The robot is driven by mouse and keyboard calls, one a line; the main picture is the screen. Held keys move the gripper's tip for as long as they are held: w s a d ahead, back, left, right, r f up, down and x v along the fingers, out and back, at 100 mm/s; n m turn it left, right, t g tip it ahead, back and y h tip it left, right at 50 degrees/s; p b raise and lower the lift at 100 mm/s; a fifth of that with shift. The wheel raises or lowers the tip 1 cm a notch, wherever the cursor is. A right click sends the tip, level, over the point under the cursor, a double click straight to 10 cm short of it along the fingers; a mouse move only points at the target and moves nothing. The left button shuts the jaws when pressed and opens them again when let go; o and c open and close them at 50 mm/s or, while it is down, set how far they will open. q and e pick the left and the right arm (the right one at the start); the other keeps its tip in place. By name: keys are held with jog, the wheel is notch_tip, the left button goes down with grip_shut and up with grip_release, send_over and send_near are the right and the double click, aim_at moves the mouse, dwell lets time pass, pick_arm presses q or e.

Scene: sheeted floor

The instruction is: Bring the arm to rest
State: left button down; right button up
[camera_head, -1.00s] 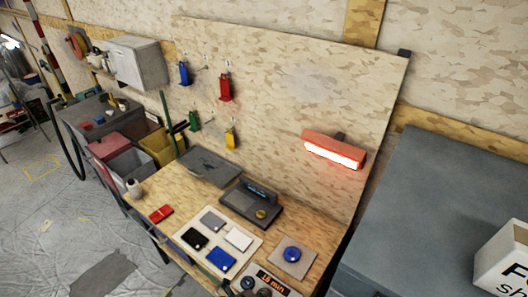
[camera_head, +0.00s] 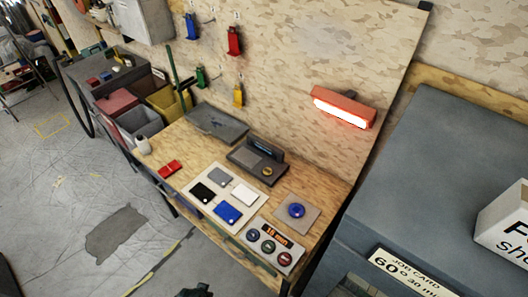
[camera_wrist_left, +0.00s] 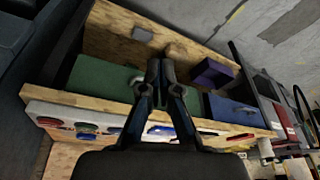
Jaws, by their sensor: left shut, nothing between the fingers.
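My left gripper (camera_wrist_left: 165,72) is in the middle of the left wrist view. Its two dark fingers are together, with nothing between them. It points toward the front of the wooden workbench, which also shows in the head view (camera_head: 178,139). In the head view only a small dark shape (camera_head: 195,292) shows at the bottom edge, perhaps part of my arm. My right gripper is not in view.
The bench top carries a tray of coloured cards (camera_head: 222,197), a button panel (camera_head: 275,245), a blue-button pad (camera_head: 297,211) and a red object (camera_head: 170,168). The sheeted floor (camera_head: 60,215) at left is mostly clear.

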pick_arm(q)
jog(key=s+f+g+b, duration=0.1)
jog(key=s+f, duration=0.2)
jog(key=f, duration=1)
jog(key=s+f+b, duration=0.2)
jog(key=f, duration=1.1)
jog(key=s+a+f+g+b, duration=0.1)
jog(key=s+a+f, duration=0.2)
jog(key=s+f, duration=1.1)
jog(key=shift+s+f+b, duration=0.2)
jog(key=shift+s+b, duration=0.1)
jog(key=shift+s, duration=0.55)
